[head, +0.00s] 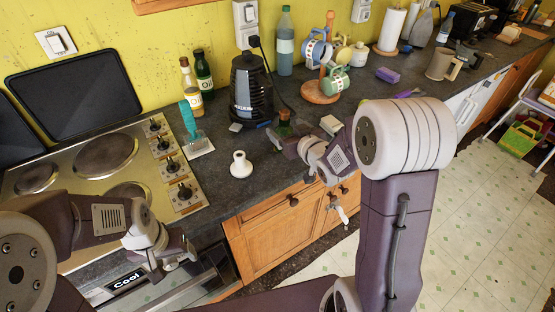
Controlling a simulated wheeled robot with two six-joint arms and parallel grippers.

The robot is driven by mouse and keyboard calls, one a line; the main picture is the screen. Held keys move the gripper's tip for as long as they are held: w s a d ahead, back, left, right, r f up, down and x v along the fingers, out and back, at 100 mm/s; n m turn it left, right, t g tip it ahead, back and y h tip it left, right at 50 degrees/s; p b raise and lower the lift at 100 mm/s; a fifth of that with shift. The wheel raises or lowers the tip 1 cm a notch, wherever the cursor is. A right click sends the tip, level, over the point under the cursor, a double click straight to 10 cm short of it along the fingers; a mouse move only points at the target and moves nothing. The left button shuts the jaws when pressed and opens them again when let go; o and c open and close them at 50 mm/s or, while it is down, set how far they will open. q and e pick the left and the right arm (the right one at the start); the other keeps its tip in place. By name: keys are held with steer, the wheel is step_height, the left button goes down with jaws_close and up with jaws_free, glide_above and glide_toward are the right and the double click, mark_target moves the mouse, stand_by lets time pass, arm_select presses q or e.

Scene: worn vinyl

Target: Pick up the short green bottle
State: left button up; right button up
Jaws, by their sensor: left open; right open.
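A short green bottle (285,125) stands on the dark counter, to the right of the black kettle. Its lower part is partly hidden by my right gripper (277,140). My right gripper is open at the near side of the bottle. I cannot tell whether its fingers touch the bottle or stand around it. My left gripper (172,262) is open and empty, low at the front of the stove, away from the bottle.
A black kettle (250,90) stands left of the bottle. A white funnel-like piece (241,165) is on the counter's front part. A white box (331,125) lies to the right. A mug stand (320,92), a tall green bottle (285,45) and a dark bottle (204,78) stand behind.

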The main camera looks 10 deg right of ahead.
mark_target(281, 134)
steer(key=shift+h, duration=0.3)
steer(key=f, duration=0.1)
steer(key=f+b, duration=0.1)
steer(key=f, duration=0.2)
steer(key=shift+s+d+f+b, duration=0.25)
steer(key=shift+s+d+b, duration=0.1)
steer(key=shift+d+b, duration=0.05)
steer(key=shift+w+d+f+m+b, duration=0.2)
steer(key=shift+d+f+m+b, duration=0.15)
steer(key=shift+d+f, duration=0.4)
steer(key=shift+w+a+f, duration=0.15)
steer(key=shift+w+a, duration=0.05)
steer(key=shift+w, duration=0.1)
steer(key=x, duration=0.3)
steer(key=shift+a, duration=0.15)
steer(key=shift+w+f, duration=0.1)
steer(key=shift+w, duration=0.1)
steer(key=b+x, duration=0.1)
steer(key=x, duration=0.4)
steer(key=shift+a, duration=0.1)
arm_select(q)
step_height(281, 134, down, 4)
steer(key=shift+a+f, duration=0.1)
steer(key=shift+f, duration=0.15)
arm_select(e)
steer(key=shift+s, duration=0.1)
steer(key=shift+c, duration=0.3)
